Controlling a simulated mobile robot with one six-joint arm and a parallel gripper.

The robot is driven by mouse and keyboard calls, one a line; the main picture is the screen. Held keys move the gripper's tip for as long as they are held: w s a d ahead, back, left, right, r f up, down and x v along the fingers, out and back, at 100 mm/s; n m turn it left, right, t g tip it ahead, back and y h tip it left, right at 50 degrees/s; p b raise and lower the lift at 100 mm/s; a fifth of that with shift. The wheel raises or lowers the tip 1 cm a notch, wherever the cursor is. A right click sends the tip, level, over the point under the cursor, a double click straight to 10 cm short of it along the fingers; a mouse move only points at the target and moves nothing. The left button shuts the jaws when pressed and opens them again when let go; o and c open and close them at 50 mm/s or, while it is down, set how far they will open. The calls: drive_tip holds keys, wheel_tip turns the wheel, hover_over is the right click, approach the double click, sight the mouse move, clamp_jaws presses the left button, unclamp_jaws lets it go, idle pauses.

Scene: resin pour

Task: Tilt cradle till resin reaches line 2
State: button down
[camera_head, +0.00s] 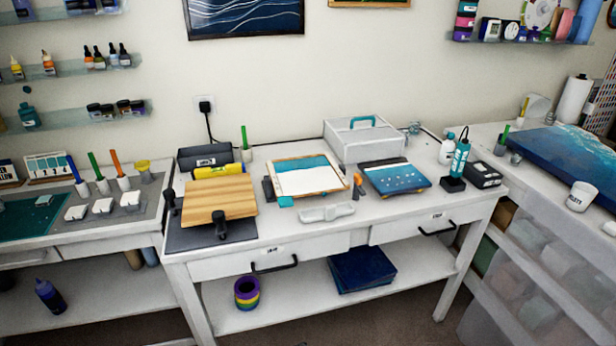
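On the middle white table, a shallow wood-edged panel (307,181) rests tilted, its lower edge toward me. I take it for the cradle with its panel. A teal band, likely resin (300,162), covers its far part; the near part is white. The teal edge is slightly uneven. Numbered lines are too small to make out. A grey support (268,188) stands at its left, an orange part (358,181) at its right, and a teal block (286,201) at its front left corner. My gripper is not in view.
A wooden board (220,199) on dark clamps stands left, a blue painted panel (396,177) right. A white box (362,138) is behind, a pale grey rest (326,213) in front. A teal bottle (459,158) stands farther right.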

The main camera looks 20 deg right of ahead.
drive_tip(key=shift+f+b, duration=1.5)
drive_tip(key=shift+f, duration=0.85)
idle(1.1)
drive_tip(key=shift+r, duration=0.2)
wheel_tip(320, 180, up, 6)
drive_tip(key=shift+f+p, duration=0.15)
drive_tip(key=shift+p, duration=0.95)
idle(0.5)
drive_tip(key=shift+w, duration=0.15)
idle(0.6)
idle(0.4)
